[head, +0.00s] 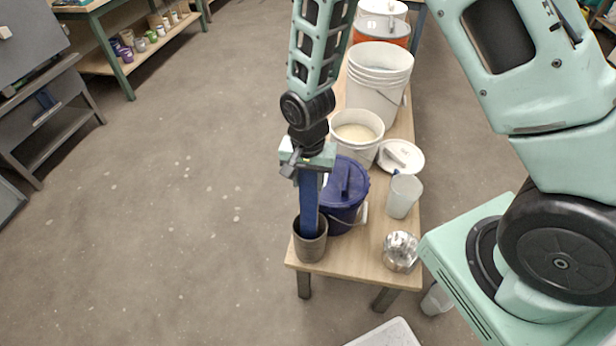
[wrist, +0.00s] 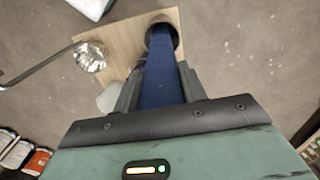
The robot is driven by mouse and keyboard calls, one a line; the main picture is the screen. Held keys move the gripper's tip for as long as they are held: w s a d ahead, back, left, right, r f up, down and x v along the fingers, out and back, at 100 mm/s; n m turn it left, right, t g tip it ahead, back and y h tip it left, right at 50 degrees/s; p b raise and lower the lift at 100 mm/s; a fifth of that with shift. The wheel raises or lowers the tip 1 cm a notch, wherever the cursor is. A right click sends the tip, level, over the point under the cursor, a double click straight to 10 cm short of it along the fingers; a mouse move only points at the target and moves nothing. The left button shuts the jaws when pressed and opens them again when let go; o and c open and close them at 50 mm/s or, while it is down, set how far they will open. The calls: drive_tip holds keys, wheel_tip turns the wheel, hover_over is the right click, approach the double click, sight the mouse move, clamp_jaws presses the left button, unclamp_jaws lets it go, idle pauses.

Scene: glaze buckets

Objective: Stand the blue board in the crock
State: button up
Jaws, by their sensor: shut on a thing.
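The blue board (head: 309,203) is upright, with its lower end inside the mouth of the crock (head: 309,247). The crock is a brown-grey pot near the front left corner of the wooden bench. My gripper (head: 310,165) is above the crock and shut on the upper part of the board. In the wrist view the board (wrist: 160,70) runs from between the fingers of my gripper (wrist: 158,88) to the crock (wrist: 166,32). The crock's inside is mostly hidden, so I cannot tell whether the board touches its bottom.
A dark blue lidded bucket (head: 343,205) stands close beside the crock. A translucent cup (head: 403,196), a shiny metal object (head: 400,251) and a white bucket of pale glaze (head: 356,135) share the bench (head: 350,262). Open floor (head: 190,210) lies to the left.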

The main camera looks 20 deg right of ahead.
drive_tip(key=shift+f+b, duration=0.3)
drive_tip(key=shift+f, duration=0.25)
drive_tip(key=o, duration=1.3)
drive_tip(key=shift+c, duration=0.2)
drive_tip(key=shift+r, duration=0.1)
drive_tip(key=shift+c, duration=0.4)
drive_tip(key=shift+r+p, duration=0.25)
drive_tip(key=shift+p, duration=0.15)
drive_tip(key=shift+r, duration=0.1)
wheel_tip(320, 180, up, 9)
drive_tip(key=p, duration=0.7)
drive_tip(key=shift+r, duration=0.1)
